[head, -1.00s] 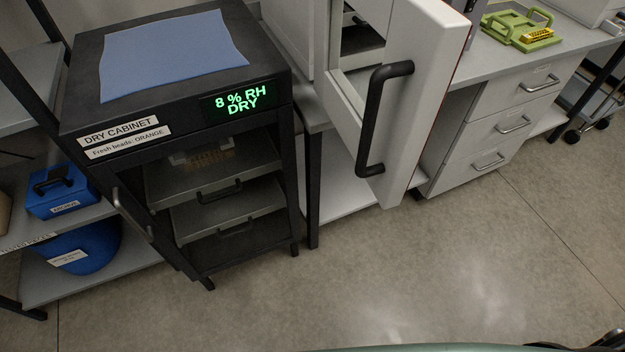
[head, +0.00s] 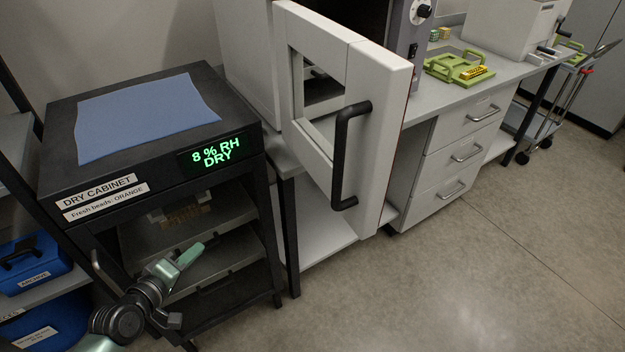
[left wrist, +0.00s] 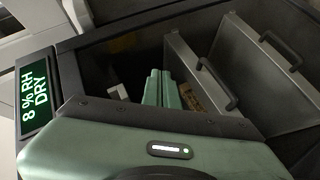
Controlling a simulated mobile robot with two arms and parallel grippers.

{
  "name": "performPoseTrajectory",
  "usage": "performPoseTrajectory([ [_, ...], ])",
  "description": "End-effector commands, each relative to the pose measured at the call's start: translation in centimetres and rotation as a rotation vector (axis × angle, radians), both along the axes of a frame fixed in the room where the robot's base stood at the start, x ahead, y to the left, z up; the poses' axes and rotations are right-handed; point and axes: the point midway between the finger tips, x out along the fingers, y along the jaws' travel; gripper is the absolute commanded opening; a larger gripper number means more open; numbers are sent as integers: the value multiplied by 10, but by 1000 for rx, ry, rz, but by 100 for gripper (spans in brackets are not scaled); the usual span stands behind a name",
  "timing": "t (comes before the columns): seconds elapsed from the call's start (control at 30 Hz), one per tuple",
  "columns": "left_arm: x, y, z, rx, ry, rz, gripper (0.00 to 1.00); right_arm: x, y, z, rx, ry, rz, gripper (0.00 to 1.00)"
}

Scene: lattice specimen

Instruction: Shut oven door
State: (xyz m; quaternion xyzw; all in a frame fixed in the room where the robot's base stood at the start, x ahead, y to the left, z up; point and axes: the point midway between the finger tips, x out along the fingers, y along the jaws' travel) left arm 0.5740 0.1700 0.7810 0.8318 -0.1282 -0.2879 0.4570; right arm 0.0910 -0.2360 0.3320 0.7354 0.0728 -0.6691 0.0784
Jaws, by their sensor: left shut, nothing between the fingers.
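The white oven door (head: 375,130) stands open in the head view, swung out toward me with its black bar handle (head: 345,155) on the outer face. Part of the oven's dark opening (head: 320,85) shows through the door's window frame. My left gripper (head: 190,255) is at the lower left, in front of the dry cabinet's open shelves, apart from the oven door. Its green fingers are shut and empty. In the left wrist view the fingers (left wrist: 160,88) point into the dry cabinet beside its trays. My right gripper is out of view.
The dry cabinet (head: 130,190) stands left of the oven, open-fronted, with pull-out trays (head: 215,262) and a blue mat (head: 145,112) on top. A bench with drawers (head: 460,150) is right of the oven. Blue boxes (head: 32,265) sit on a left rack.

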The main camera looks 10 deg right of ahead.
Motion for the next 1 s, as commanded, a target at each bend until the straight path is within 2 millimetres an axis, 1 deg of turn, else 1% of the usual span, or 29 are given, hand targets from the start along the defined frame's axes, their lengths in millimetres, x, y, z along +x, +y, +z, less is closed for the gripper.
performPoseTrajectory([
  [0.03, -1, -24, 58, -103, -36, -56, 0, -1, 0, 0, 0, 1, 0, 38],
  [0.07, -6, -37, 88, -166, -42, -89, 0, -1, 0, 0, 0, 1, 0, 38],
  [0.1, -17, -55, 123, -244, -43, -138, 0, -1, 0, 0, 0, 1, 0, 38],
  [0.17, -38, -79, 170, -345, -30, -215, 0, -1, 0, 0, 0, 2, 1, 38],
  [0.2, -54, -93, 195, -400, -16, -265, 0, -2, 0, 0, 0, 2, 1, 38],
  [0.3, -93, -118, 240, -500, 30, -371, 0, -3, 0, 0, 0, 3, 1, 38],
  [0.4, -120, -132, 264, -553, 69, -437, 0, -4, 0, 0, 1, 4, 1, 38],
  [0.47, -129, -136, 271, -571, 84, -459, 0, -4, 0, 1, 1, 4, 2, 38],
  [0.53, -132, -140, 275, -580, 91, -468, 0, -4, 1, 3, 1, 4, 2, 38],
  [0.67, -126, -152, 278, -585, 92, -469, 0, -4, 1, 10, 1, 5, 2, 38],
  [0.77, -119, -167, 280, -586, 91, -469, 0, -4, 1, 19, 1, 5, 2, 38],
  [1.0, -95, -213, 279, -584, 89, -469, 0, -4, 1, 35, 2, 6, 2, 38],
])
